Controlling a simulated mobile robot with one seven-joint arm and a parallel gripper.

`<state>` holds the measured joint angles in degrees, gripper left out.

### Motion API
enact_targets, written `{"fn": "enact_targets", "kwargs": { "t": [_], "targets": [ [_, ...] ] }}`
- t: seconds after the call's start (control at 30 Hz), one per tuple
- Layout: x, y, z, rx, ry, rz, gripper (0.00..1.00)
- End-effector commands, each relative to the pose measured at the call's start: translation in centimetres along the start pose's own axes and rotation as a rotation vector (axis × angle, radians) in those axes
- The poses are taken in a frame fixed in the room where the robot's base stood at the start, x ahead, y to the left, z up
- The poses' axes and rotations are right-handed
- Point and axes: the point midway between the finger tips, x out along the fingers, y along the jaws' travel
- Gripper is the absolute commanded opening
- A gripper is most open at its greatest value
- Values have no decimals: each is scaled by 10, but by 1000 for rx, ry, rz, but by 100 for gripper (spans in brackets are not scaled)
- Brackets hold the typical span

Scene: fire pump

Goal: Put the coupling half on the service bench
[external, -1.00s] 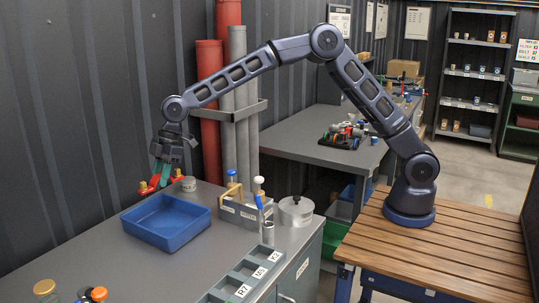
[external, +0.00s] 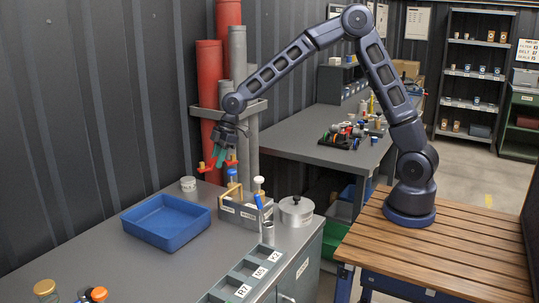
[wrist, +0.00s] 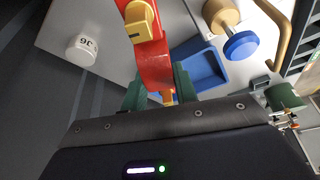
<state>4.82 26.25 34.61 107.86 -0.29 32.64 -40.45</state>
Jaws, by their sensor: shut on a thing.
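The coupling half is red with yellow lugs; in the wrist view it is a red curved piece (wrist: 153,58) running up from between my green fingertips. My gripper (external: 221,157) is shut on it in the external view, where red and yellow parts (external: 205,168) show on both sides of the fingers. In the wrist view my gripper (wrist: 158,90) has a finger on each side of the red piece. Which bench is the service bench I cannot tell.
A blue tray (external: 146,239), a white pot (external: 188,184), a tool holder with upright handles (external: 235,213) and a round lidded metal pot (external: 296,209) stand on the near bench. Red and grey pipes (external: 208,118) rise behind. A farther grey bench (external: 300,139) holds many small parts.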

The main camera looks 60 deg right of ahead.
Motion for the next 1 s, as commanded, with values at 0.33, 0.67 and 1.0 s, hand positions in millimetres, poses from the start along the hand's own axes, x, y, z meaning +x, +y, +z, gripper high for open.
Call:
{"fn": "enact_targets", "kwargs": {
  "t": [0.33, 0.67, 1.0],
  "targets": [
    [12, 17, 57, 106, -2, 43, 0],
    [45, 45, 129, 290, -2, 119, 0],
    [92, 73, 261, 615, -5, 250, 0]
  ]
}}
